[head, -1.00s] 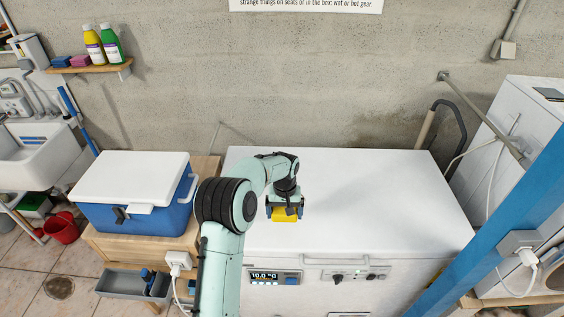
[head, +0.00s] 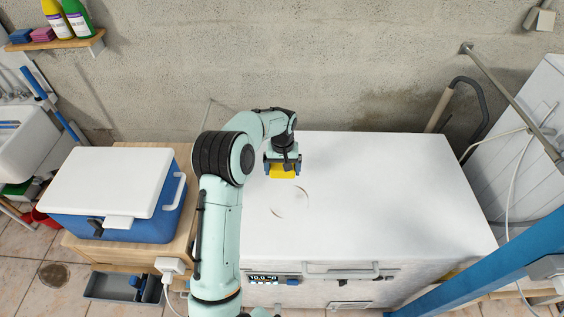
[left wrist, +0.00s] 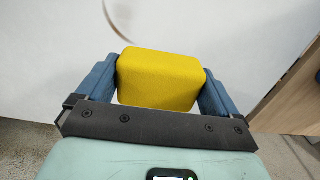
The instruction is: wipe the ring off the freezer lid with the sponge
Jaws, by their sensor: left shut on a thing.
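The white freezer lid (head: 400,190) fills the middle of the head view. A thin brown ring (head: 306,200) shows on it as broken arcs; part of the arc also shows at the top of the left wrist view (left wrist: 118,24). My left gripper (head: 283,170) is shut on the yellow sponge (head: 282,172), over the lid just behind the ring. In the left wrist view the sponge (left wrist: 160,80) sits between both blue fingers. I cannot tell whether the sponge touches the lid. My right gripper is not in view.
A blue cooler with a white lid (head: 110,185) stands on a wooden cabinet (head: 180,160) left of the freezer. A blue post (head: 500,265) crosses the front right. The right half of the lid is clear.

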